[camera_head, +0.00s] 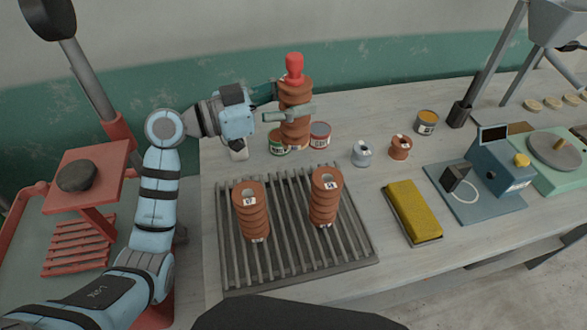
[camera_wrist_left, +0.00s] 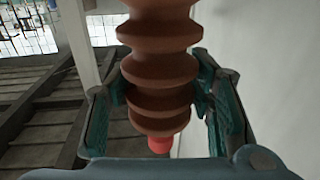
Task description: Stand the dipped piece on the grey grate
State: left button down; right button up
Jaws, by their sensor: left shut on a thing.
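My left gripper (camera_head: 289,113) is shut on a brown ribbed piece (camera_head: 295,134) with a red top (camera_head: 294,68). It holds the piece upright behind the grey grate (camera_head: 285,250), near the tins. The left wrist view shows the piece (camera_wrist_left: 160,68) between both fingers (camera_wrist_left: 160,92), with its red end (camera_wrist_left: 160,144) low in the picture. Two similar ribbed pieces stand on the grate, one at left (camera_head: 251,215) and one at right (camera_head: 325,205). My right gripper is not in view.
A green-labelled tin (camera_head: 279,149) and a red-labelled tin (camera_head: 320,139) stand close by the held piece. A white pot (camera_head: 361,155), a brown pot (camera_head: 400,149) and a yellow block (camera_head: 412,208) are to the right. The grate's front and middle are bare.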

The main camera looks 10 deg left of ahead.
aim_at(282, 131)
pick_arm(q)
jog(key=f, duration=0.4)
jog(key=s+f, duration=0.1)
jog(key=f, duration=0.1)
notch_tip(282, 131, down, 8)
jog(key=shift+w+f+b, duration=0.25)
jog(key=shift+w+b, duration=0.15)
jog(key=shift+w, duration=0.05)
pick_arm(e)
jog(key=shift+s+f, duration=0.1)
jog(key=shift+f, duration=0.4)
pick_arm(q)
jog(key=shift+f, duration=0.1)
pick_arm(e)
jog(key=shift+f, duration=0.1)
pick_arm(q)
jog(key=c, duration=1.2)
grip_release()
jog(key=shift+f, duration=0.1)
jog(key=shift+o, duration=0.8)
